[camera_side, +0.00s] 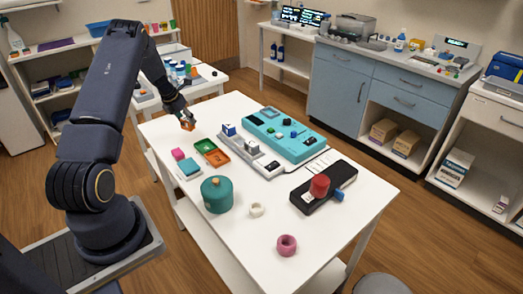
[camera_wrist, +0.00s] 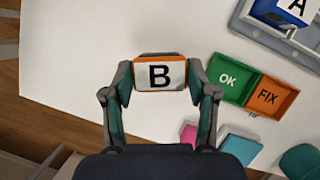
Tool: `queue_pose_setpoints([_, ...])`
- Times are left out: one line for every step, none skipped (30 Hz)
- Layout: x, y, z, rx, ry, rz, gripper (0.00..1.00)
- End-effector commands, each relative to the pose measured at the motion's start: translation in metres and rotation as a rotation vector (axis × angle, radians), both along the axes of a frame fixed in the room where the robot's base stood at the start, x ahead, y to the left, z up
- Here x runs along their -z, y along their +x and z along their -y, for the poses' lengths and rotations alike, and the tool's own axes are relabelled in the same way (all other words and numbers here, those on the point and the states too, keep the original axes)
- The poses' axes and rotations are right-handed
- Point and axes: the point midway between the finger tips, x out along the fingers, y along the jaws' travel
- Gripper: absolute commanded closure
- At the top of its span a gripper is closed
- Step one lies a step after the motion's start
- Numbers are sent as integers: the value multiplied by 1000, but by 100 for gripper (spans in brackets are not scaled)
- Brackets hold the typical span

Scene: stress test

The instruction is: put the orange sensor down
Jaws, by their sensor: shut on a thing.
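The orange sensor (camera_wrist: 159,73), a block with orange edges and a white top marked B, is between the two fingers of my gripper (camera_wrist: 160,80). In the side view, my gripper (camera_side: 186,120) is at the far left part of the white table with the orange sensor (camera_side: 188,126) at its tips. I cannot tell whether the sensor touches the table. The tray has a green OK compartment (camera_wrist: 228,79) and an orange FIX compartment (camera_wrist: 269,97), both empty, right of my gripper in the wrist view. The blue sensor marked A (camera_wrist: 297,10) sits in the grey rack (camera_side: 250,153).
A pink block (camera_side: 178,154) and a teal block (camera_side: 189,168) lie near the tray. A green pot (camera_side: 216,195), a teal case (camera_side: 285,137) and a black device with a red top (camera_side: 320,186) stand farther along. In the wrist view, bare table (camera_wrist: 65,50) lies left of my gripper.

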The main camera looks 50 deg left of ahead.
Motion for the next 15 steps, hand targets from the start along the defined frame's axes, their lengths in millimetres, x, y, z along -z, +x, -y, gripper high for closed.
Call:
queue_pose_setpoints([4,2,-2,0,0,0,80])
queue_pose_setpoints([6,3,-3,0,0,0,80])
queue_pose_setpoints([11,4,-4,-1,-2,0,80])
queue_pose_setpoints([16,3,-3,0,-3,-1,80])
queue_pose_setpoints([21,3,-3,0,-3,-2,80])
queue_pose_setpoints([27,3,-3,-1,-3,-1,80])
queue_pose_setpoints([32,3,-3,-1,-3,0,80])
queue_pose_setpoints([34,3,-3,-1,-2,0,80])
queue_pose_setpoints([36,3,-3,-1,-2,1,80])
queue_pose_setpoints([36,3,-3,-1,0,1,80])
queue_pose_setpoints([36,3,-3,-1,0,1,80])
queue_pose_setpoints([36,3,-3,-1,0,1,80])
queue_pose_setpoints([36,3,-3,-1,0,1,80])
queue_pose_setpoints([36,3,-3,-1,0,1,80])
queue_pose_setpoints([36,3,-3,-1,0,1,80])
